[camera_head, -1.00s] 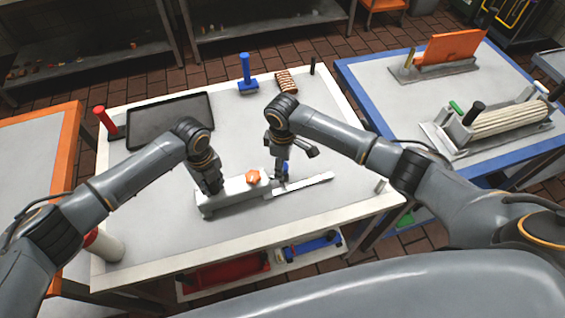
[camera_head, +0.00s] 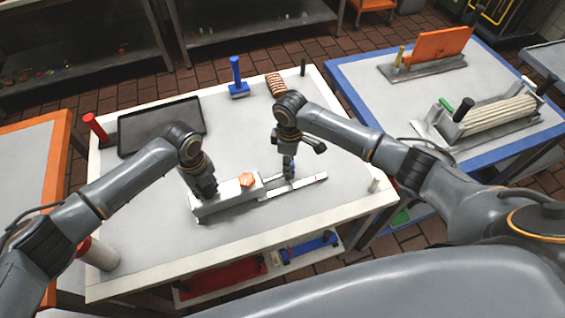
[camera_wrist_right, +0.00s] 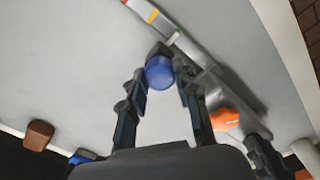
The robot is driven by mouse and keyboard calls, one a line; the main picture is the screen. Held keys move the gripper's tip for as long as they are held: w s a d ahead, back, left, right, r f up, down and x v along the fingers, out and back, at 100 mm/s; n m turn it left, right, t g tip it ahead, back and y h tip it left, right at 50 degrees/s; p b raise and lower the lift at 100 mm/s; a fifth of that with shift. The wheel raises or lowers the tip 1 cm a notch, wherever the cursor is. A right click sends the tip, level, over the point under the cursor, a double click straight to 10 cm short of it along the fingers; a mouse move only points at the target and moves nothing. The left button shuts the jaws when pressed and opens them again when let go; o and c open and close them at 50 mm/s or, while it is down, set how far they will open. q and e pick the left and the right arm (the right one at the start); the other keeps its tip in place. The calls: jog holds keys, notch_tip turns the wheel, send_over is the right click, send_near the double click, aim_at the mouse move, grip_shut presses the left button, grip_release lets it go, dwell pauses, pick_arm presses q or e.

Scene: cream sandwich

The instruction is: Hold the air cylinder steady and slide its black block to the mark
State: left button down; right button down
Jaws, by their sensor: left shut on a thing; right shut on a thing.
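The air cylinder (camera_head: 222,199) lies on the table, a pale grey body with an orange star knob (camera_head: 247,180) on top and a slim rail (camera_head: 308,183) reaching right. My left gripper (camera_head: 206,192) is shut on the body's left part; its fingertips are hard to see. My right gripper (camera_head: 289,178) is shut on the blue knob (camera_wrist_right: 159,73) of the black block, over the rail. A dark bit of the block (camera_wrist_right: 160,49) shows beside the knob in the right wrist view. A green mark (camera_wrist_right: 175,38) and a yellow mark (camera_wrist_right: 152,16) lie on the rail.
A black tray (camera_head: 125,150), a red-handled tool (camera_head: 94,127), a blue-handled tool (camera_head: 236,75) and a brown striped block (camera_head: 276,84) stand toward the back. The table right of the rail is mostly clear.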

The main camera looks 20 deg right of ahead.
jog(key=shift+d, duration=0.1)
jog(key=c, duration=1)
grip_release()
notch_tip(320, 180, up, 12)
jog(key=shift+o, duration=0.5)
